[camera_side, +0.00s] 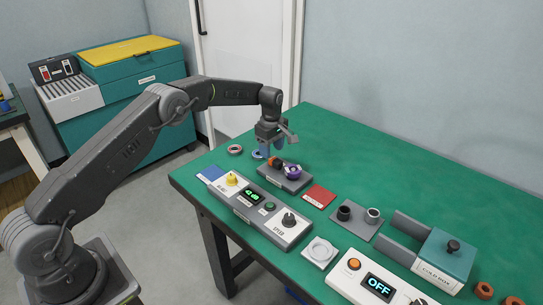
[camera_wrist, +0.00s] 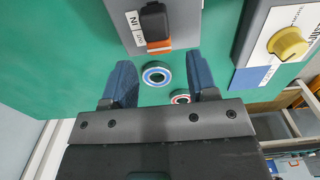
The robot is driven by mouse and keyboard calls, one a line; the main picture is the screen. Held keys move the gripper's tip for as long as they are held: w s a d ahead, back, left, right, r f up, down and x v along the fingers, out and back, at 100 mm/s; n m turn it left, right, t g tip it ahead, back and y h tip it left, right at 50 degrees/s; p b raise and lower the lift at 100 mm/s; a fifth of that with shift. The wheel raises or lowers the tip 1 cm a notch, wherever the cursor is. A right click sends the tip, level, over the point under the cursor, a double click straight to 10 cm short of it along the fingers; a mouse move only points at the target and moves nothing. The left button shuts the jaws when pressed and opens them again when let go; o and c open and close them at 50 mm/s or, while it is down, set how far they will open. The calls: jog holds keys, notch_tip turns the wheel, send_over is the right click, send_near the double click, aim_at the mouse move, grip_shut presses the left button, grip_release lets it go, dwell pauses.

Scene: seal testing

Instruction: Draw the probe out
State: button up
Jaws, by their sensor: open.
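I cannot tell for certain which of these is the probe. My gripper (camera_side: 268,150) is over the far left end of the block, close to the orange piece. In the wrist view my gripper (camera_wrist: 160,84) is open, its blue fingers apart with nothing held between them.
A blue ring (camera_wrist: 156,76) and a red ring (camera_wrist: 180,98) lie on the table. A control panel (camera_side: 258,212) with a yellow knob stands in front of the block. A red card (camera_side: 319,196), two cups (camera_side: 359,216) and a cold box (camera_side: 444,262) are to the right.

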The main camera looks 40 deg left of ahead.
notch_tip(320, 180, up, 10)
dwell(0.3)
jog(key=s+d+r+m+t, duration=0.1)
jog(key=s+d+r+m, duration=0.25)
jog(key=s+r, duration=0.5)
jog(key=s+d+r+m+t, duration=0.25)
jog(key=s+r+m, duration=0.25)
jog(key=s+r, duration=0.35)
jog(key=s+d+f+m+t, duration=0.1)
jog(key=s+m, duration=0.3)
jog(key=s, duration=0.8)
jog(key=s+d+f+m+t, duration=0.1)
jog(key=s+m, duration=0.4)
jog(key=s, duration=0.6)
jog(key=shift+s+d+f, duration=0.35)
jog(key=shift+d+f, duration=0.55)
jog(key=shift+d, duration=0.1)
